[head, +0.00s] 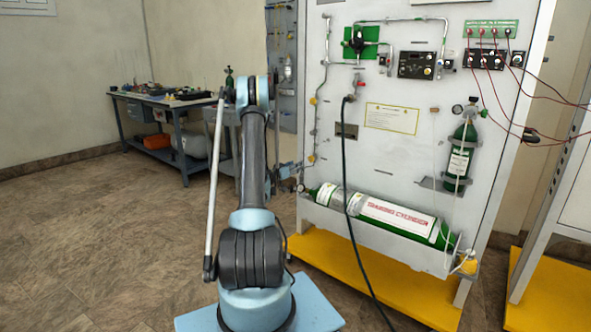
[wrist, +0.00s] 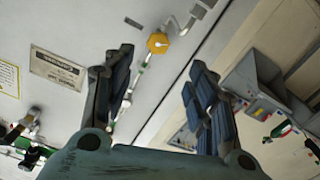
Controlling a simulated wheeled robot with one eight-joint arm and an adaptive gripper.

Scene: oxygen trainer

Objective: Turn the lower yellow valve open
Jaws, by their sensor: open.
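The lower yellow valve (head: 311,158) is on the thin pipe at the left edge of the white panel in the head view. In the wrist view, which looks roughly upside down, a yellow knob (wrist: 157,43), apparently this valve, shows beyond my fingertips, between their lines. My gripper (wrist: 160,68) is open and empty, with a finger on each side of the view. No contact with the valve is visible. In the head view my gripper (head: 285,172) is small and partly hidden behind my arm, near the panel's left edge. Another yellow valve (head: 313,100) sits higher on the pipe.
The white panel (head: 390,160) carries gauges, a black hose (head: 347,170) and a lying green-and-white cylinder (head: 385,213). A yellow base (head: 390,290) juts out below. A workbench (head: 165,105) stands at the back left. The floor (head: 90,240) at left is clear.

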